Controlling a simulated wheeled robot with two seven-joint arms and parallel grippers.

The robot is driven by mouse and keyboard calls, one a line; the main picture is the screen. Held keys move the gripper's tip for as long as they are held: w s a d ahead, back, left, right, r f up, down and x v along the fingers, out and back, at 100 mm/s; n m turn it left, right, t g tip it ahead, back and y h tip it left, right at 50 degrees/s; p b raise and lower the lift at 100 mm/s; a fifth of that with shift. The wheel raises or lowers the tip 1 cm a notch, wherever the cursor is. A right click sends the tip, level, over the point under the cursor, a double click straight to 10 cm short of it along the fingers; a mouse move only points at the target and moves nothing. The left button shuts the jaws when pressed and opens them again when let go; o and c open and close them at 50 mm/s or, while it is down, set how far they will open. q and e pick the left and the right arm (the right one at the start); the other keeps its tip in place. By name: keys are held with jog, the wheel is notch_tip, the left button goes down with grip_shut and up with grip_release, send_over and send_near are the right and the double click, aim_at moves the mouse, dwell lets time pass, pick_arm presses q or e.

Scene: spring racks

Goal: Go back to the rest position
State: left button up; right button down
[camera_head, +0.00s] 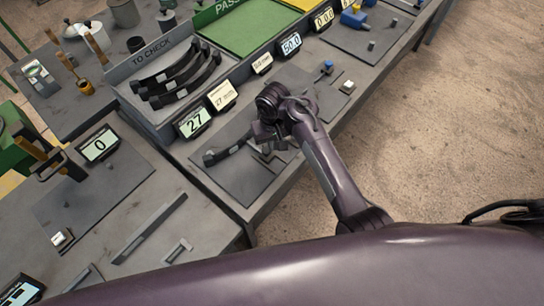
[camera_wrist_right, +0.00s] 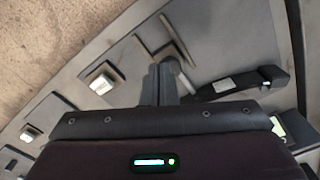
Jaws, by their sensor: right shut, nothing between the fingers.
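My right gripper (camera_head: 268,140) hangs over a grey pad on the workbench, close to the bench's front edge. In the right wrist view its two fingers (camera_wrist_right: 160,82) are together, with nothing between them. A dark curved bar with a pale label (camera_head: 222,154) lies on the pad beside the gripper. It also shows right of the fingers in the right wrist view (camera_wrist_right: 245,82), partly hidden by the gripper body. My left gripper is not in view.
A "TO CHECK" tray (camera_head: 118,82) holds several dark curved bars. A green tray (camera_head: 250,28) lies beyond it. A display reading 0 (camera_head: 98,145) stands left. The floor (camera_head: 430,150) at right is clear.

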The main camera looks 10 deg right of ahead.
jog(key=shift+r, duration=0.55)
jog(key=shift+d, duration=0.1)
